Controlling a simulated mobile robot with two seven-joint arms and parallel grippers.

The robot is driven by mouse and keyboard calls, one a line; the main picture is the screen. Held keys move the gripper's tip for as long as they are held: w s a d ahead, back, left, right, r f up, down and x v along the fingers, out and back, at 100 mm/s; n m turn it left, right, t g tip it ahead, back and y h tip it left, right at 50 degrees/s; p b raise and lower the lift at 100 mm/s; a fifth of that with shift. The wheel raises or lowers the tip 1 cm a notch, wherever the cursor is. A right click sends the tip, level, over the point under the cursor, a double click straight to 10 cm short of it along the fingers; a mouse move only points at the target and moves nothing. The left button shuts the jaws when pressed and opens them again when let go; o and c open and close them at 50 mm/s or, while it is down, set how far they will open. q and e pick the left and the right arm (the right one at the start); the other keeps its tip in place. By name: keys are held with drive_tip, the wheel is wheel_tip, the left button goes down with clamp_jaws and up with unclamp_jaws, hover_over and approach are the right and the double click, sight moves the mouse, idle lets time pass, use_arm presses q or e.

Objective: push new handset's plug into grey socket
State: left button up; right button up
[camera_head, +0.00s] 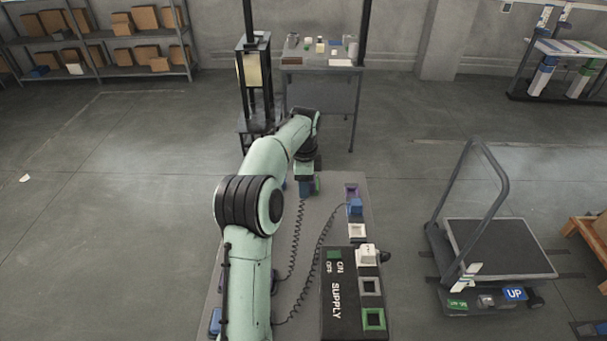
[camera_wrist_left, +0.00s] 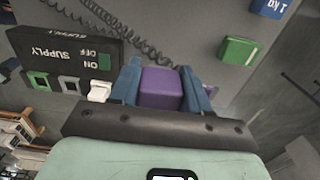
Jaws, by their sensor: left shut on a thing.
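My left gripper (camera_head: 306,190) is low over the far part of the grey table. In the left wrist view my left gripper (camera_wrist_left: 162,82) has its blue fingers shut on a purple block (camera_wrist_left: 160,89), which seems to be a plug; a coiled cable passes behind it. The black supply box (camera_head: 340,294) stands at the near right and also shows in the wrist view (camera_wrist_left: 62,50). Its grey socket (camera_head: 371,286) looks empty; it shows in the wrist view too (camera_wrist_left: 70,85). The held plug is well apart from this socket. My right gripper is out of view.
A green socket (camera_head: 374,319) and a white plug (camera_head: 367,254) flank the grey socket. A blue plug (camera_head: 355,207) lies beyond the box. Coiled cables (camera_head: 299,240) cross the table. A green block (camera_wrist_left: 240,50) is near the gripper. A trolley (camera_head: 497,249) stands right.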

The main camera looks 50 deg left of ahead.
use_arm(q)
drive_tip(key=shift+d+r+n, duration=0.1)
drive_tip(key=shift+d+n, duration=0.2)
drive_tip(key=shift+d, duration=0.15)
drive_tip(key=d+n, duration=0.4)
drive_tip(key=d, duration=0.3)
drive_tip(key=n+b, duration=0.7)
drive_tip(key=n, duration=0.7)
hover_over(370, 293)
wheel_tip(370, 293, down, 2)
drive_tip(key=shift+m, duration=0.3)
drive_tip(key=f+b, duration=0.2)
drive_tip(key=f, duration=0.1)
drive_tip(key=f+b, duration=0.2)
drive_tip(key=f, duration=0.1)
drive_tip(key=f+b, duration=0.2)
drive_tip(key=b, duration=0.1)
drive_tip(key=shift+w+a+f, duration=0.2)
drive_tip(key=shift+w+f, duration=0.05)
drive_tip(key=shift+f, duration=0.15)
drive_tip(key=shift+f+b, duration=0.5)
drive_tip(key=shift+f, duration=0.4)
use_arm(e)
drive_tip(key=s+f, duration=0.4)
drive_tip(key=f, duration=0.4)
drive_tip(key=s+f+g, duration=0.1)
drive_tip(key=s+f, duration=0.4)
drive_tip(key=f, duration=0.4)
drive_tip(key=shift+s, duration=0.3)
